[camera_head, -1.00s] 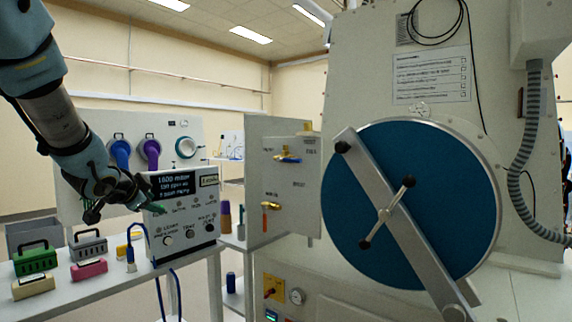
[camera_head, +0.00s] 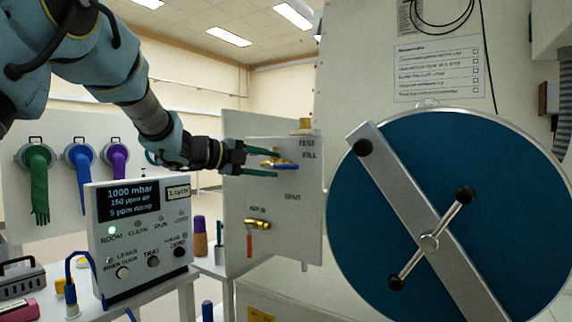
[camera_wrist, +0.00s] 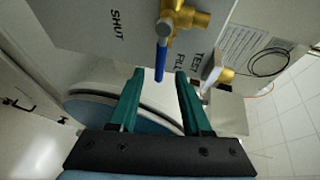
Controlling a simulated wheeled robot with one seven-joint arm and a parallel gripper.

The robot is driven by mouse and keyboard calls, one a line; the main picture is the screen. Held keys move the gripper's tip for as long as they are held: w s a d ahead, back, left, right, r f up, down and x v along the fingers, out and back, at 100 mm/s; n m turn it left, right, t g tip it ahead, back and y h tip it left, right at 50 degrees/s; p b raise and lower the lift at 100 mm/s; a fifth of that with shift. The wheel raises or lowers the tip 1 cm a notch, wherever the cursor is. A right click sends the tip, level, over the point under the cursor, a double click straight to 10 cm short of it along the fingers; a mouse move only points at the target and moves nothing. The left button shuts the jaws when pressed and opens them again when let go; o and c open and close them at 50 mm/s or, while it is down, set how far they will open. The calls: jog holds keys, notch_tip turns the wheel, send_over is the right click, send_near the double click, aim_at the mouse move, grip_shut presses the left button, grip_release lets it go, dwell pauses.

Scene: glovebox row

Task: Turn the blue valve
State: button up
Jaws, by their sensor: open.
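The blue valve (camera_head: 283,164) is a brass body with a blue lever on the upper part of a white panel (camera_head: 302,232). In the wrist view the blue lever (camera_wrist: 162,60) points down from its brass body, just beyond the fingertips. My gripper (camera_head: 277,164) is open with green fingers, reaching in from the left at the lever's height. In the wrist view my gripper (camera_wrist: 160,76) has empty space between its fingers, and the lever's end sits near the gap between the tips. I cannot tell whether the fingers touch it.
A second brass valve with an orange lever (camera_head: 250,238) is lower on the panel. A large blue round door (camera_head: 385,210) with a metal bar stands to the right. A control box (camera_head: 138,232) and hanging gloves (camera_head: 79,165) are at the left.

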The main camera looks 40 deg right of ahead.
aim_at(284, 166)
jog(key=p+x, duration=0.1)
jog(key=x, duration=0.4)
jog(key=shift+d, duration=0.35)
jog(key=shift+s, duration=0.1)
grip_shut()
dwell(1.1)
